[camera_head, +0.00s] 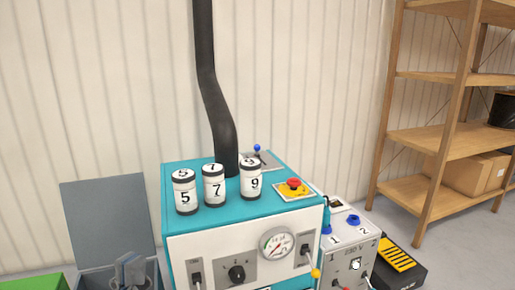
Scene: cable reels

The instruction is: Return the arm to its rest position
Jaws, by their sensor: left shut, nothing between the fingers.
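My right gripper is not in view.
Three numbered canisters, 5 (185,192), 7 (214,186) and 9 (251,179), stand on the machine beside a black pipe (216,105) and a red button (293,183). The grey box's lid (105,215) stands up. Wooden shelves (430,140) are at right.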

